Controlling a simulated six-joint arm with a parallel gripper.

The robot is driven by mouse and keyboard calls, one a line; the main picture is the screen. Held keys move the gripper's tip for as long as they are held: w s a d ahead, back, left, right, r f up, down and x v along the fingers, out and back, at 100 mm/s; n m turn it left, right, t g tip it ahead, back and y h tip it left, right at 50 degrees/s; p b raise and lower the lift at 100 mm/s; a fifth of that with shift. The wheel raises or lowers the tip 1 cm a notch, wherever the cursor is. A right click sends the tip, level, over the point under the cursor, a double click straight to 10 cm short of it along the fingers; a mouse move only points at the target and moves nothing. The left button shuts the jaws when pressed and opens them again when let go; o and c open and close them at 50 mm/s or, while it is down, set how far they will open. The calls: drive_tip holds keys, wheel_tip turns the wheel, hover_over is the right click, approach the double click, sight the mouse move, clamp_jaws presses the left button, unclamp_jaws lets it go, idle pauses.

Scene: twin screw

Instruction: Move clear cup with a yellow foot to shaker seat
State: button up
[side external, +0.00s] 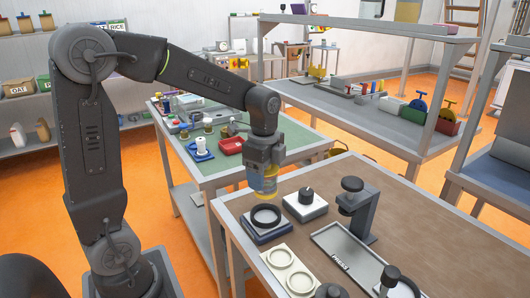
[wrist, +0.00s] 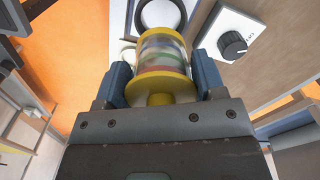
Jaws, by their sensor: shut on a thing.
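My gripper (side external: 263,168) is shut on the clear cup with a yellow foot (side external: 265,187). In the wrist view the cup (wrist: 160,52) sits between the two blue fingers of my gripper (wrist: 160,78), with yellow ends and coloured bands showing through its clear wall. In the side view the cup hangs above the brown table, just over a dark ring on a low square base, which looks like the shaker seat (side external: 266,216). A gap shows between cup and ring. In the wrist view the ring (wrist: 181,10) is partly hidden beyond the cup.
A white box with a black knob (side external: 305,206) stands right of the ring. A dark post stand (side external: 357,208), a PRESS tray (side external: 345,252) and a pale two-ring holder (side external: 290,269) are close by. A green-topped table (side external: 225,172) with small items lies behind.

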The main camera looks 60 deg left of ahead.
drive_tip(key=shift+f, duration=2.7)
drive_tip(key=shift+f, duration=1.25)
drive_tip(key=o, duration=1.1)
drive_tip(key=shift+c, duration=0.2)
drive_tip(key=shift+o, duration=0.4)
drive_tip(key=shift+r, duration=3.45)
